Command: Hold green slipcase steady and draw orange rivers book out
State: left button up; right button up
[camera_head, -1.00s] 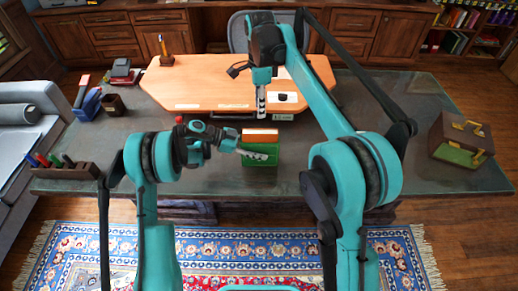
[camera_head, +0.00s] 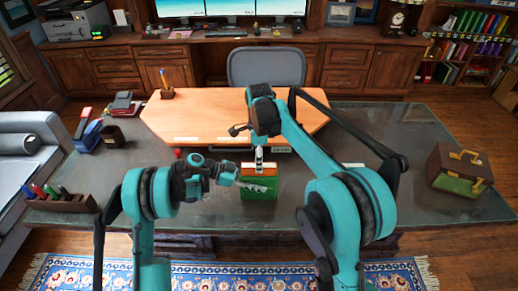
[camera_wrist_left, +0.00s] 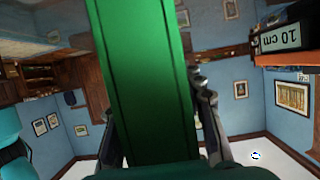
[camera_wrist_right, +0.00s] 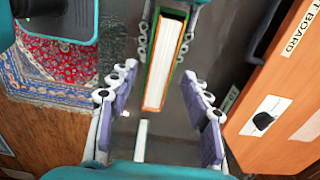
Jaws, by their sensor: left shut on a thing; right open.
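The green slipcase (camera_head: 258,190) stands upright near the front edge of the desk; its green side fills the middle of the left wrist view (camera_wrist_left: 145,70). The orange book (camera_head: 248,167) sits in it, its top end showing. In the right wrist view the book (camera_wrist_right: 163,60) shows white pages between orange covers. My left gripper (camera_head: 240,184) is shut on the slipcase from the left, with fingers on both sides of it. My right gripper (camera_head: 259,160) is open over the book's top, which lies between its spread fingers in the right wrist view.
Behind the slipcase lies an orange board (camera_head: 205,120). A pen holder (camera_head: 62,199) stands at the front left and a brown box with green (camera_head: 458,170) at the right. A red-topped item (camera_head: 178,153) is near my left arm. The desk right of the slipcase is mostly clear.

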jog(key=shift+f, duration=1.9)
grip_shut()
jog(key=shift+r, duration=0.1)
notch_tip(320, 180, up, 11)
jog(key=shift+r, duration=0.15)
dwell(0.6)
jog(key=shift+r, duration=1.9)
